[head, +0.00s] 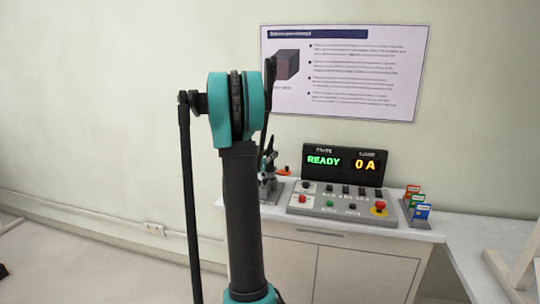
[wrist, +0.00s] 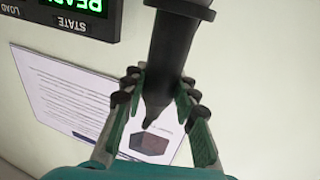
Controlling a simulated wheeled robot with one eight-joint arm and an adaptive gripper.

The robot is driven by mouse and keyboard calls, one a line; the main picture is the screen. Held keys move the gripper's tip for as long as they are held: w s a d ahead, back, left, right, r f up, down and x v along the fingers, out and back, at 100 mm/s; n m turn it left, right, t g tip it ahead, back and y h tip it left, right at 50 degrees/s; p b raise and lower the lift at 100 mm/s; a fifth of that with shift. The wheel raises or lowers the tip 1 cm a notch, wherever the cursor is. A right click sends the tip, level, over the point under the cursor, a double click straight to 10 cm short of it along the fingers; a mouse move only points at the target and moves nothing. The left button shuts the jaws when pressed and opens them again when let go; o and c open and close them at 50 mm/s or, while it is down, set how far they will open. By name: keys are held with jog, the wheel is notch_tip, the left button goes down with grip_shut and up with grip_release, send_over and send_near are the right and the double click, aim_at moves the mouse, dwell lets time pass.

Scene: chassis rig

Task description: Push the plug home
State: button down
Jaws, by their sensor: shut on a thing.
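In the wrist view my gripper (wrist: 162,82) is shut on a dark plug (wrist: 172,45). The plug has a wide collar at the top of the picture and tapers to a narrow tip between the fingers. In the head view my gripper (head: 268,168) is small and partly hidden behind my own arm, at the left end of the console. The plug cannot be made out there. No socket can be identified in either view, so I cannot tell whether the plug touches one.
A control console (head: 325,207) with buttons stands on the bench (head: 400,232). Its display (head: 345,164) reads READY and 0 A. A red emergency knob (head: 379,207) sits at its right. Coloured cards (head: 418,211) stand beside it. A poster (head: 345,72) hangs behind.

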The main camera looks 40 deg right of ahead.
aim_at(268, 164)
jog(key=shift+f, duration=2.25)
jog(key=c, duration=1.1)
grip_release()
jog(key=v, duration=1.2)
jog(key=shift+s, duration=0.1)
jog(key=s+a+f+n+g+y, duration=0.1)
jog(key=s+a+f+n+y, duration=0.3)
jog(key=s+a, duration=0.3)
jog(key=s+a+f+n+g+y, duration=0.1)
jog(key=s+a+f+n+y, duration=0.3)
jog(key=a, duration=1)
jog(key=s+a+f+n+g+y, duration=0.1)
jog(key=s+a+f+n+y, duration=0.4)
jog(key=s+a+f+y, duration=0.3)
jog(key=shift+s+a, duration=0.9)
jog(key=shift+s, duration=0.15)
jog(key=shift+s+a, duration=0.85)
jog(key=shift+s, duration=0.2)
